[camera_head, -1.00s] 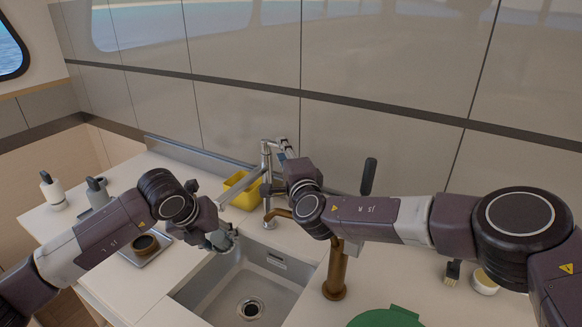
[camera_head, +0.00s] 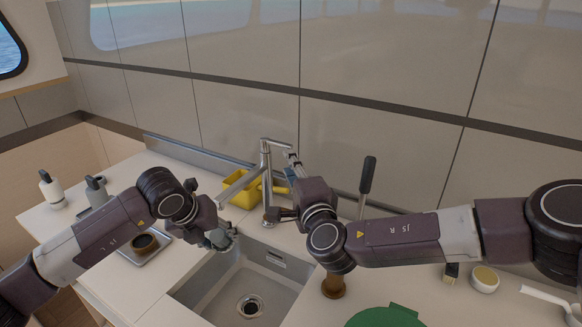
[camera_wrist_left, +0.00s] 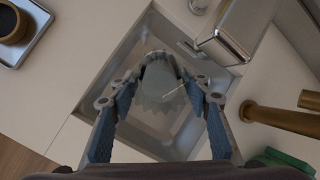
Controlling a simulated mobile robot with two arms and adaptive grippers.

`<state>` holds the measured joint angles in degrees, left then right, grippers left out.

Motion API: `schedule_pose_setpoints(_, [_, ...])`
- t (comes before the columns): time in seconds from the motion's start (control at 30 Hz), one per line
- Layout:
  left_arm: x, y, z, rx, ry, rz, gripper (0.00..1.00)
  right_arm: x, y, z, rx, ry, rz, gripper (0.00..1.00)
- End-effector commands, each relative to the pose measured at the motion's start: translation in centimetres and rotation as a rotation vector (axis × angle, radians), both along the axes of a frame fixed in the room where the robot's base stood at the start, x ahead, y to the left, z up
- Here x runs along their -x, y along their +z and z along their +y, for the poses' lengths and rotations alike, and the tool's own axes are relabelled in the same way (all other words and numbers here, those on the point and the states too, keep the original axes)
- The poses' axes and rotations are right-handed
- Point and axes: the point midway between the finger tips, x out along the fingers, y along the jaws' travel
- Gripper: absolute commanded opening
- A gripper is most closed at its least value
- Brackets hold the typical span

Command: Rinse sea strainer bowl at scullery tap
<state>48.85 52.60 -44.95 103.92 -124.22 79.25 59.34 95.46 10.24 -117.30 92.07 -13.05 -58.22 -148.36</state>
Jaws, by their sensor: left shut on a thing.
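My left gripper (camera_head: 222,235) is shut on the greyish, translucent strainer bowl (camera_wrist_left: 160,85), which it holds over the left rear part of the sink (camera_head: 238,266). The wrist view shows the bowl between its two fingers; in the head view the gripper hides most of it. The chrome tap (camera_head: 265,160) stands behind the sink, its spout slanting down left to end above the left gripper. I see no water from it. My right gripper (camera_head: 292,160) is beside the top of the tap, to its right; its opening and any contact are unclear.
A yellow caddy (camera_head: 237,187) stands behind the spout. A brass post (camera_head: 334,288) and a black-handled lever (camera_head: 368,176) stand right of the tap. A green lid-like item (camera_head: 385,317), a brush (camera_head: 451,272) and a round pot (camera_head: 485,279) are right. A tray with a dark cup (camera_head: 145,242) is left.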

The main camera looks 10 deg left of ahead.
Motion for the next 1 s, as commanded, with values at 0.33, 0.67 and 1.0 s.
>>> schedule_pose_setpoints(0.33, [1.4,-0.2,0.4,-0.001,0.000,0.000,0.15,0.0,-0.5,0.0,0.000,0.000,0.000,0.26])
schedule_pose_setpoints(0.67, [4.0,-0.2,0.9,-0.001,0.001,-0.001,0.15,0.0,-1.5,0.0,0.000,0.000,0.000,0.26])
schedule_pose_setpoints(1.0, [6.7,-0.2,1.4,0.000,0.000,-0.001,0.15,0.0,-2.9,0.0,0.001,0.001,0.004,0.26])
